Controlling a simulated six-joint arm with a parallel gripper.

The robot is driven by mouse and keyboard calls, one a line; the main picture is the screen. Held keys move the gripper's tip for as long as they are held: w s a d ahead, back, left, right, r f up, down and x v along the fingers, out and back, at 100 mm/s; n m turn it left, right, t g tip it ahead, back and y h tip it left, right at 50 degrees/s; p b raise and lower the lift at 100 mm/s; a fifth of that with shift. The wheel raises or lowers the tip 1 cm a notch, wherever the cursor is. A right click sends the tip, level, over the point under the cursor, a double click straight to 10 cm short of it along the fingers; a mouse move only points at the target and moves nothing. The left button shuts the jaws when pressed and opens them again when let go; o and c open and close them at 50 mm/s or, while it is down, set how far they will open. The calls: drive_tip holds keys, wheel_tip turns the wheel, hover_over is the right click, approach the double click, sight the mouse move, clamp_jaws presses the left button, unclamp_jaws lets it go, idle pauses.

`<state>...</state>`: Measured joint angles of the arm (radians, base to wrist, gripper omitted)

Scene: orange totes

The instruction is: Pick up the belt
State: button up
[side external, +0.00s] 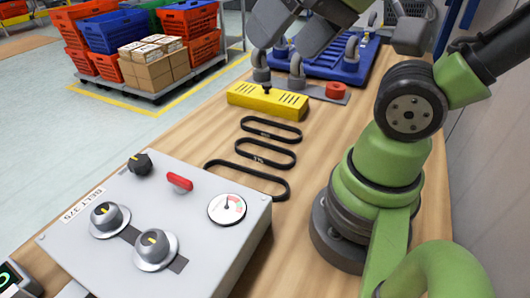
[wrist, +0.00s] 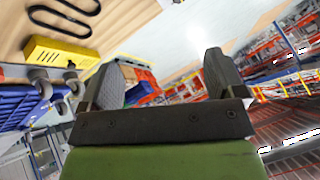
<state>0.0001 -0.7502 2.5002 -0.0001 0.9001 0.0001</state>
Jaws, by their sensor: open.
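Three black belts lie flat on the wooden table in the side view, in a row from far to near: a small belt (side external: 265,134), a middle belt (side external: 258,160) with a small pale mark, and a larger belt (side external: 250,171) partly behind the grey control box. My gripper (side external: 287,42) is at the top edge of the side view, beyond the belts and above the far part of the table. Its two grey fingers are apart with nothing between them.
A grey control box (side external: 190,205) labelled "BELT 375", with knobs and a gauge, stands at the near left. A yellow slotted block (side external: 267,100) lies beyond the belts. A blue fixture (side external: 325,65) is farther back. Crates (side external: 110,35) and cartons stand on a floor cart.

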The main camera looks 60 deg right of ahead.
drive_tip(key=shift+o, duration=0.5)
drive_tip(key=n+g+h, duration=0.2)
drive_tip(key=n+g, duration=0.2)
drive_tip(key=g, duration=0.3)
hover_over(259, 153)
drive_tip(key=f, duration=2.5)
drive_tip(key=shift+s, duration=0.2)
drive_tip(key=shift+w+f, duration=0.15)
drive_tip(key=shift+f, duration=1.4)
drive_tip(key=shift+w+f, duration=0.1)
drive_tip(key=shift+f, duration=1.45)
